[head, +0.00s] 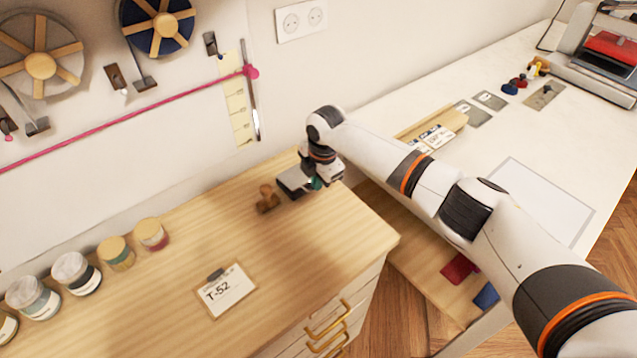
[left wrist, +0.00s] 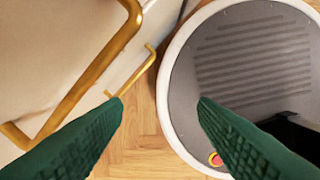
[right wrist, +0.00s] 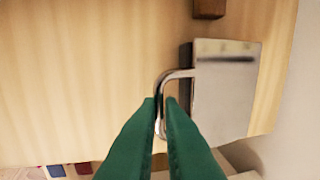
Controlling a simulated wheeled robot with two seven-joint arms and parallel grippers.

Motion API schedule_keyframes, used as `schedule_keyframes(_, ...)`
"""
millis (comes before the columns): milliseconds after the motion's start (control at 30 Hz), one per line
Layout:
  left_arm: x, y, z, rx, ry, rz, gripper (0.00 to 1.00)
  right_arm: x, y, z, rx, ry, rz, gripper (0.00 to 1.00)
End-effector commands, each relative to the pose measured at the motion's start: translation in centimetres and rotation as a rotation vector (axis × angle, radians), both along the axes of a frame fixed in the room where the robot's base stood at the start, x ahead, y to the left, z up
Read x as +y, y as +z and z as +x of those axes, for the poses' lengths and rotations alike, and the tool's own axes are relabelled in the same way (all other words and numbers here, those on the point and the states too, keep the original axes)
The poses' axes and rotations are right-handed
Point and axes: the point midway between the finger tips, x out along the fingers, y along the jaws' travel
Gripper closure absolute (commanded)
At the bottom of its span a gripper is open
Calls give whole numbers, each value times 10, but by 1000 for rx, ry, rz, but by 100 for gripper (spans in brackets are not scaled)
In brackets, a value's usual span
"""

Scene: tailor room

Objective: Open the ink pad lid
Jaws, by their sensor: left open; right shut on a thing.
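The ink pad (head: 293,181) is a small flat grey metal case on the wooden cabinet top, near the wall. In the right wrist view the case (right wrist: 224,95) is on the right, with a bent metal loop (right wrist: 166,82) on its left side. My right gripper (right wrist: 160,112) is shut on this loop; the fingertips hide part of it. In the head view my right gripper (head: 318,183) is at the right end of the case, partly hidden by its own arm. How far the lid is raised I cannot tell. My left gripper (left wrist: 160,103) is open and empty, above the floor.
A wooden stamp (head: 267,199) stands close left of the ink pad. Several jars (head: 116,252) line the wall, and a T-52 card (head: 226,291) lies in front. Brass drawer handles (left wrist: 95,75) are near my left gripper.

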Motion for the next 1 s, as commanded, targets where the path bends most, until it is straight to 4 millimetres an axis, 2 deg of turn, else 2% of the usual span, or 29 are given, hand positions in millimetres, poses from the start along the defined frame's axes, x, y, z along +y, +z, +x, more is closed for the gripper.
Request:
schedule_keyframes(33, 0, 2, 0, 0, 0, 0, 47, 4, 8, 4, -9, 1, 8, 100)
schedule_keyframes(200, 0, 3, 0, 0, 0, 0, 47, 9, 22, 11, -13, 1, 11, 100)
schedule_keyframes(500, -1, -1, 0, -1, 0, -1, 47, 17, 38, 23, -15, 2, 10, 100)
schedule_keyframes(1000, -1, -5, 1, -2, 0, -1, 47, 23, 43, 28, -7, 3, 9, 100)
